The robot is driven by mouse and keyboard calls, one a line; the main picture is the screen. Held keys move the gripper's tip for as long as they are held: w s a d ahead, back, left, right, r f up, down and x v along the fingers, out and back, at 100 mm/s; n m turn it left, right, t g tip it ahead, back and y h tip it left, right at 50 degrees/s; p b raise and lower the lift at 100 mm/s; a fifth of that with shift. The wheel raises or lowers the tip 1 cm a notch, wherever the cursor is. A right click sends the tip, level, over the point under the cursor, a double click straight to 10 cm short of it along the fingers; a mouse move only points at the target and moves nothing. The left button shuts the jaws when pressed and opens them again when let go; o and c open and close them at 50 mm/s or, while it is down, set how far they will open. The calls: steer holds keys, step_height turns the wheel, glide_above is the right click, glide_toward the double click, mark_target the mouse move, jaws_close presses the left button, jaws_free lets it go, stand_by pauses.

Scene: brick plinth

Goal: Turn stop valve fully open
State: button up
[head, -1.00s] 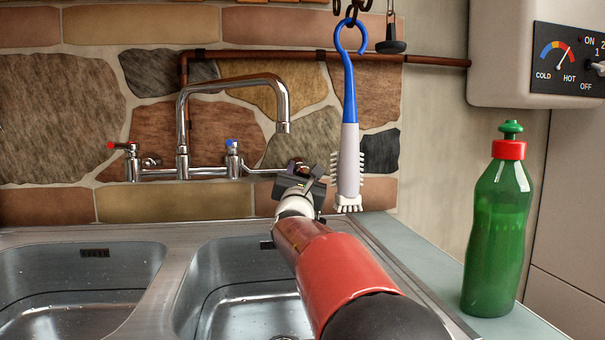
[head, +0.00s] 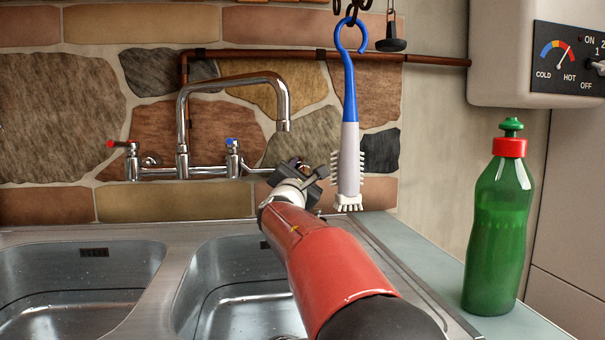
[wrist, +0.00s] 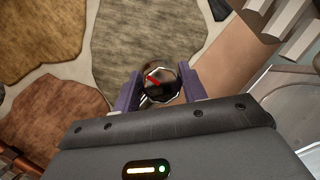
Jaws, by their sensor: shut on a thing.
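The stop valve shows in the wrist view as a round, shiny, dark-faced knob (wrist: 158,76) with a red mark, between my two purple finger pads. My gripper (wrist: 160,88) is shut on this knob, one pad on each side. In the head view my gripper (head: 303,172) is at the right end of the tap's chrome pipe, close to the stone wall, and hides most of the valve. How far open the valve stands cannot be told.
A blue and white brush (head: 348,130) hangs just right of my gripper. The chrome tap (head: 183,125) stands to the left, above two steel sink basins (head: 75,270). A green bottle (head: 497,235) stands on the right ledge. A dark plug (head: 391,45) hangs above.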

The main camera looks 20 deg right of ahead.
steer(key=shift+m, duration=0.8)
steer(key=shift+g, duration=0.4)
steer(key=o, duration=1)
steer(key=shift+c, duration=0.2)
steer(key=b+v, duration=0.2)
steer(key=v, duration=0.5)
steer(key=shift+s+a+f, duration=0.15)
steer(key=shift+s+a, duration=0.05)
steer(key=shift+s, duration=0.15)
